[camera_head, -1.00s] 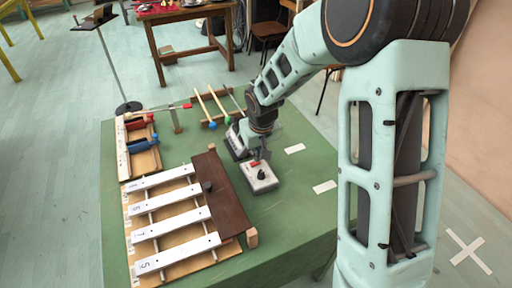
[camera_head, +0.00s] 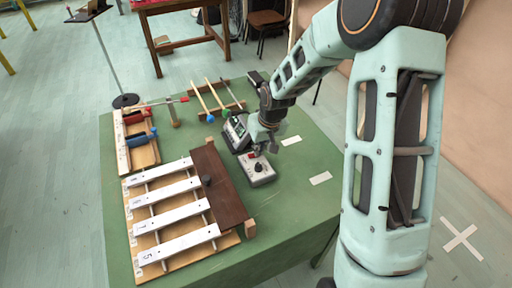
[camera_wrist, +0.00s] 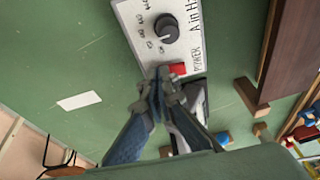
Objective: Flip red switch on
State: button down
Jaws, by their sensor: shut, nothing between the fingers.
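A white box (camera_head: 262,175) with a black knob stands on the green table. In the wrist view the box (camera_wrist: 190,45) carries printed lettering, including "POWER" and "A in Hz". The red switch (camera_wrist: 178,69) is at the box's near end beside "POWER"; it is a small red spot in the head view (camera_head: 250,156). Whether it is on or off cannot be told. My gripper (camera_head: 272,149) is shut and empty, just to the right of the switch end of the box. In the wrist view its fingertips (camera_wrist: 157,76) appear just left of the switch; contact cannot be told.
A grey device (camera_head: 236,133) stands behind the box. A bar instrument with white keys (camera_head: 178,212) and a brown board (camera_head: 218,180) lies to the left. Mallets (camera_head: 210,97) lie behind. White cards (camera_head: 320,178) lie on otherwise clear green cloth at right.

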jog(key=shift+s+d+f, duration=0.1)
jog(key=shift+s+f, duration=0.05)
jog(key=shift+f, duration=0.15)
